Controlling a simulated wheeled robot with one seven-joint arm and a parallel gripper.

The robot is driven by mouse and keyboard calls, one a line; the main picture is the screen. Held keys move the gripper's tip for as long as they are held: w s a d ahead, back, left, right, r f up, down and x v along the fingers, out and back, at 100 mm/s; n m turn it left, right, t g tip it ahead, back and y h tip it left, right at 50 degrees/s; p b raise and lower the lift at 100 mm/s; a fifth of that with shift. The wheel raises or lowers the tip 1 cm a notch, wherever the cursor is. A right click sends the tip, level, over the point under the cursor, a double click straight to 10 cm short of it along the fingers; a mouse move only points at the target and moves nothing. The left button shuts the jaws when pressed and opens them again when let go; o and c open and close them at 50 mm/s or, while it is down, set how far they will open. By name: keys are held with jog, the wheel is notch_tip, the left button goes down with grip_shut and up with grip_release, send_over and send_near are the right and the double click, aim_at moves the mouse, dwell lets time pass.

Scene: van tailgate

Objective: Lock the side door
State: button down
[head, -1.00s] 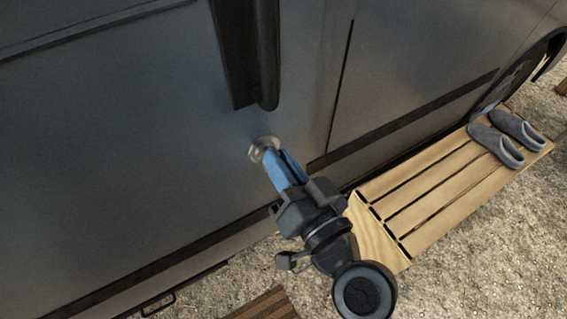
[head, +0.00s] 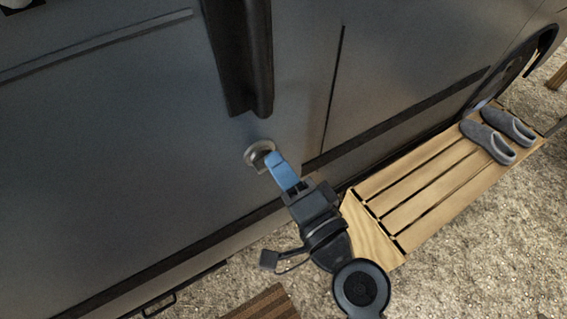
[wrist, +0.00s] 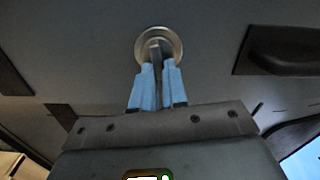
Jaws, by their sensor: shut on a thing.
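The side door (head: 120,130) is a grey van panel and looks closed. Its lock (head: 255,151) is a small round metal disc just below the dark vertical door handle (head: 238,60). In the wrist view the lock (wrist: 174,37) shows a narrow upright tab (wrist: 155,52) standing out from the disc. My gripper (head: 271,159) reaches the lock from below right. In the wrist view its blue fingers (wrist: 158,70) are on both sides of the tab and shut on it. The fingertips hide the tab's lower end.
A slatted wooden step (head: 400,210) stands on the gravel right of my arm, with grey slippers (head: 488,142) on its far end. A dark brown slatted piece (head: 265,303) lies at the bottom. The van's wheel (head: 510,75) is at upper right.

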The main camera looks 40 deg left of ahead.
jog(key=shift+s+r+m, duration=0.1)
jog(key=shift+m, duration=0.5)
jog(key=c, duration=1.2)
grip_release()
jog(key=shift+o, duration=0.2)
jog(key=b+v, duration=0.1)
jog(key=v, duration=0.7)
